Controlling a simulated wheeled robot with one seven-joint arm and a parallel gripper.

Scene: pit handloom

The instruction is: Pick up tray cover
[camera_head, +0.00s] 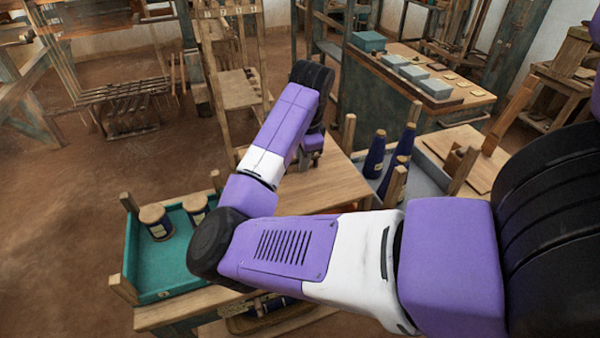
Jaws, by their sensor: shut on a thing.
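My gripper (312,158) points down over a flat light-brown wooden surface (342,187) near the middle of the picture. My wrist and forearm hide most of the gripper and part of this surface. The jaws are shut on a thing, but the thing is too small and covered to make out. I cannot tell for certain which piece is the tray cover, nor whether the wood under the gripper is a cover or a tabletop.
A teal tray (140,252) with wooden corner posts and two spools (156,222) stands left. Dark blue cones (375,155) stand in a grey tray to the right, beside a wooden board (480,143). Boxes (411,73) sit on a bench behind. Brown floor is open at left.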

